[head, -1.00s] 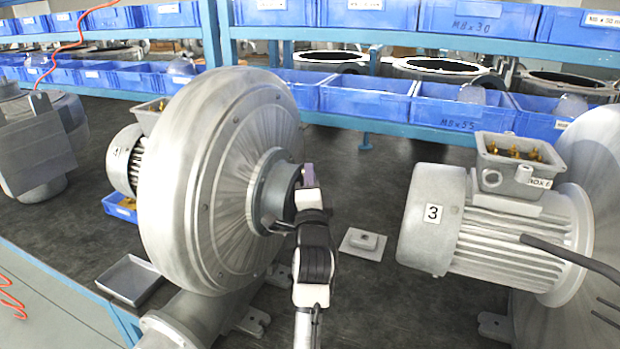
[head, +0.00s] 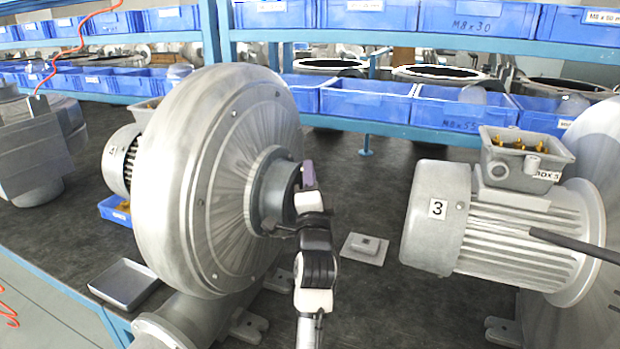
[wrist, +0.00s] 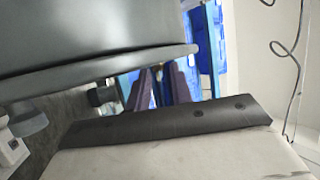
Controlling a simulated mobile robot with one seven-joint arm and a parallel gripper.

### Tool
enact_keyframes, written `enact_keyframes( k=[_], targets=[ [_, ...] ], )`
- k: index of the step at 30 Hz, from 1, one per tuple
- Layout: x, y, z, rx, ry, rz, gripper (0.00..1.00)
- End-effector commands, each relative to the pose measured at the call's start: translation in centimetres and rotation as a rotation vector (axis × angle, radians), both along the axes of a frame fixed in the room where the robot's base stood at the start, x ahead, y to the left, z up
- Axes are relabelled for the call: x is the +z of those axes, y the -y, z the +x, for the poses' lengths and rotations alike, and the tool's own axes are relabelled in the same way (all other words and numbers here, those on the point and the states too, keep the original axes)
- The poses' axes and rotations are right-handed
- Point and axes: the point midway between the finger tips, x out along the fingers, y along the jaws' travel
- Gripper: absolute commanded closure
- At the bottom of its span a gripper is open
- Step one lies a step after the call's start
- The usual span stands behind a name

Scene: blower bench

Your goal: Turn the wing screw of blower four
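Blower four (head: 215,150) is the large grey round housing left of centre in the head view, with its motor, marked 4 (head: 120,160), behind it. Its round inlet collar (head: 272,195) faces right. A small dark part, perhaps the wing screw (head: 270,227), sticks out at the collar's lower edge; its shape is unclear. A dark knob (wrist: 101,96) shows below the grey rim in the wrist view, left of the fingers. My gripper (head: 308,174) is at the collar's right side. In the wrist view its two purple fingers (wrist: 164,86) stand apart with nothing visible between them.
Blower three's motor (head: 500,225) stands on the right, with a dark rod in front. A small grey plate (head: 364,248) lies on the dark bench between the blowers. An empty grey tray (head: 124,284) is at front left. Blue bins (head: 365,100) line the back shelf.

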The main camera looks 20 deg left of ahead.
Motion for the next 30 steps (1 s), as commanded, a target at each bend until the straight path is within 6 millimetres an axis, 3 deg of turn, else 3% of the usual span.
enact_keyframes(
  k=[3, 14, 30],
  targets=[
    [0.0, 0.0, 0.0, 0.000, 0.000, 0.000, 0.63],
    [-0.4, 0.2, -0.5, 0.000, 0.001, 0.000, 0.63],
    [-5.3, 4.0, -9.5, 0.000, -0.001, -0.002, 0.63]
  ],
)
